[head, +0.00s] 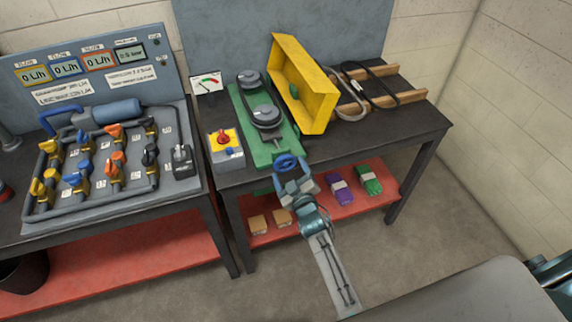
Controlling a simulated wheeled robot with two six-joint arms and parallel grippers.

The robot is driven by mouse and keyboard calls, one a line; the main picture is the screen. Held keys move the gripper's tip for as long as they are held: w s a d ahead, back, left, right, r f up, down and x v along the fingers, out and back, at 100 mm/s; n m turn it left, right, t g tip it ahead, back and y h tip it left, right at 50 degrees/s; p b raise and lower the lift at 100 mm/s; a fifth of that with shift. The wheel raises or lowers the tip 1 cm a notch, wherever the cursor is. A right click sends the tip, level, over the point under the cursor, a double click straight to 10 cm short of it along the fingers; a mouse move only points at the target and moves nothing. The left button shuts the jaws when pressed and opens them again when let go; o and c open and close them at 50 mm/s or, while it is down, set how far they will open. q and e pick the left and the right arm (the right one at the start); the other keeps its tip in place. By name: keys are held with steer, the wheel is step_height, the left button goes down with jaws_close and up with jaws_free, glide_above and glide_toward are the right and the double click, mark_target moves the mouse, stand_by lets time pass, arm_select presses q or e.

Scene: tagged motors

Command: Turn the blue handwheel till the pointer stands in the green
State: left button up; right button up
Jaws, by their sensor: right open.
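The blue handwheel (287,162) is at the front edge of the right bench, at the near end of a green base (274,148) that carries two grey pulleys with a dark belt. My right gripper (290,173) is open at the handwheel, with its fingers just below and around its near side. I cannot tell whether the fingers touch it. A small gauge (207,84) with a red and green scale stands at the back left of this bench. Its pointer is too small to read. My left gripper is not in view.
A yellow guard (304,84) stands tilted right of the pulleys. A valve panel (100,160) fills the left bench.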

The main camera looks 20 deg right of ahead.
mark_target(286, 166)
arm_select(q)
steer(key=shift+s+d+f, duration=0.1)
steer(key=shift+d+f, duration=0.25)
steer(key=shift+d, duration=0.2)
arm_select(e)
steer(key=shift+w+a, duration=0.1)
steer(key=shift+w, duration=1.5)
steer(key=c, duration=0.7)
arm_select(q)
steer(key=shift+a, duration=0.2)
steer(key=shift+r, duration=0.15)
arm_select(e)
steer(key=shift+m, duration=0.3)
steer(key=m+p, duration=0.1)
steer(key=m, duration=0.2)
steer(key=shift+r, duration=0.15)
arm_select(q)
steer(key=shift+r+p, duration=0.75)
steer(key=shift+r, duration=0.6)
arm_select(e)
steer(key=shift+m, duration=1.2)
